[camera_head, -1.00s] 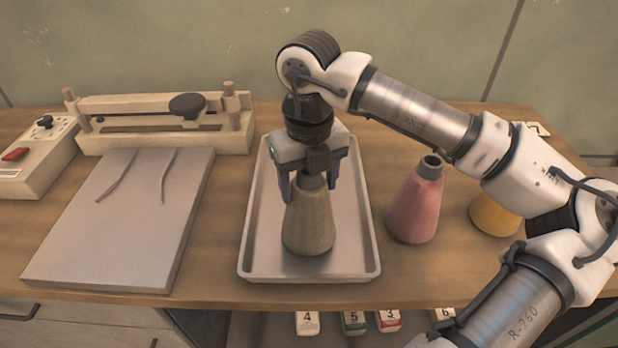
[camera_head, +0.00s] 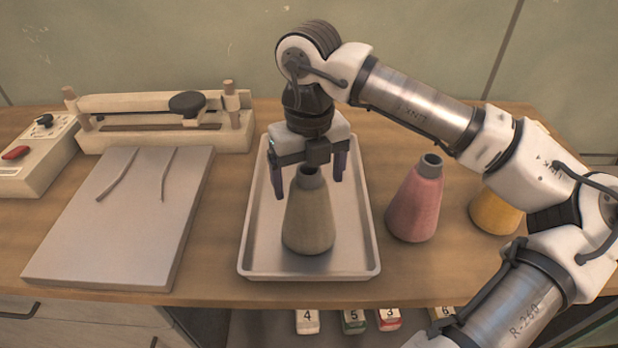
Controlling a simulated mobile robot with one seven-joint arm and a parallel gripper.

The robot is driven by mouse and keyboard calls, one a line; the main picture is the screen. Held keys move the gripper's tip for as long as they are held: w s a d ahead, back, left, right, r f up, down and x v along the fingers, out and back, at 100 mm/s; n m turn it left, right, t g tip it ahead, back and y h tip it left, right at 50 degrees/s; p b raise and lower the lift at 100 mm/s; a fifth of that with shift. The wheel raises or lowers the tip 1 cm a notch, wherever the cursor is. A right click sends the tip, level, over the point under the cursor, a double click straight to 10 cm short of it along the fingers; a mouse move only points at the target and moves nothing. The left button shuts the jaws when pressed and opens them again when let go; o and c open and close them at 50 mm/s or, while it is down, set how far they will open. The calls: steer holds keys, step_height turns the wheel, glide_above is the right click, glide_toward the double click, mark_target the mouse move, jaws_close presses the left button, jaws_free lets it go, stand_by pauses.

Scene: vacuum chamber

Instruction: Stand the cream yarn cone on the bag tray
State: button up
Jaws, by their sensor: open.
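The cream yarn cone (camera_head: 308,220) stands upright on the metal bag tray (camera_head: 256,262), with its dark grey tip on top. It looks grey-beige in this light. My gripper (camera_head: 309,190) is open, its two dark fingers apart on either side of the cone's upper part and seemingly behind it. The fingers do not appear to touch the cone. Part of the tray's far end is hidden behind my gripper.
A pink cone (camera_head: 415,205) stands on the table right of the tray, with a yellow cone (camera_head: 494,212) farther right, partly behind my arm. A flat grey slab (camera_head: 125,225) lies left, before a beige sealer-like device (camera_head: 165,122). A box with a red switch (camera_head: 32,155) stands far left.

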step_height(320, 180, up, 11)
steer(key=shift+b, duration=0.45)
